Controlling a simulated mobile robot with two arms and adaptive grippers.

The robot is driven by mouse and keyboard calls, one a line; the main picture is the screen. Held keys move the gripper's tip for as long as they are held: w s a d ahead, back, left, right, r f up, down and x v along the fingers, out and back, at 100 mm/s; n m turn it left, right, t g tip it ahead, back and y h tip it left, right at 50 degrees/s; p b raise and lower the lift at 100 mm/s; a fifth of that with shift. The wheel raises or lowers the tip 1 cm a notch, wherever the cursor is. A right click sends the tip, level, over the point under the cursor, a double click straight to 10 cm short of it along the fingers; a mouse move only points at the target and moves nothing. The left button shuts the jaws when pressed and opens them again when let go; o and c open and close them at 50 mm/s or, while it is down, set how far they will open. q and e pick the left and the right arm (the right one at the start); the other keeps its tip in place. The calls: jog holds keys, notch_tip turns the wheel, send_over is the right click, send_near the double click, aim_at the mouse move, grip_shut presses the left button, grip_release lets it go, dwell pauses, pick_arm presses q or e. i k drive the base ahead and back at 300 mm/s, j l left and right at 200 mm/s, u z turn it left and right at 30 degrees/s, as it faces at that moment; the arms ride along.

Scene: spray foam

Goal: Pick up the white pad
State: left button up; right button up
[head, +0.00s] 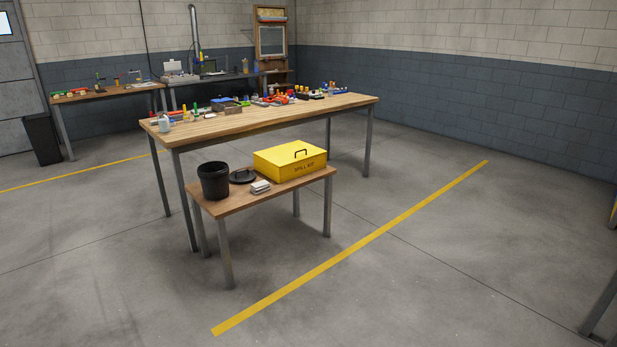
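A white pad (260,186), which looks like a small stack, lies on a low wooden table (225,204) near its front edge. It sits between a black bucket (214,181) on its left and a yellow spill kit box (290,160) on its right. A black round lid (242,176) lies just behind it. Neither of my grippers shows in the head view.
A long workbench (275,122) with many tools and small items stands right behind the low table. More benches (108,91) line the back wall, with a dark bin (42,139) at left.

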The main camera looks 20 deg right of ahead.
aim_at(257, 188)
jog(key=i+l+z, duration=0.15)
jog(key=i, duration=1.4)
jog(key=u, duration=4.8)
jog(key=z, duration=4.8)
jog(key=i+u, duration=0.2)
jog(key=i, duration=0.25)
